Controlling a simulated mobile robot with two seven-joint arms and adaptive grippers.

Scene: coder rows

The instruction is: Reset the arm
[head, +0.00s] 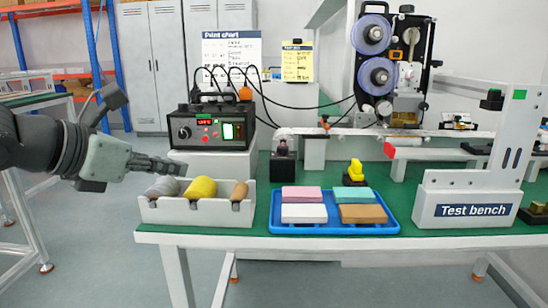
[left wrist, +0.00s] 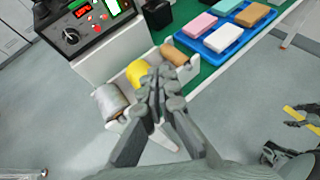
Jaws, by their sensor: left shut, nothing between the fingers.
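My left gripper (head: 166,165) comes in from the left in the head view, its slim dark fingers pointing right. It is shut and empty, just above the left part of a white holder (head: 196,214). In the left wrist view the closed fingers (left wrist: 158,80) lie in front of the holder and hide part of it. The holder carries a grey roll (head: 162,187), a yellow roll (head: 201,189) and a smaller tan roll (head: 240,192). My right gripper does not show in the head view.
Behind the holder stands a black control box (head: 212,128) with cables. A blue tray (head: 331,227) with coloured blocks lies to the right on the green bench. Further right are a labelling machine (head: 391,68) and a white test bench stand (head: 468,205). Open floor lies left of the bench.

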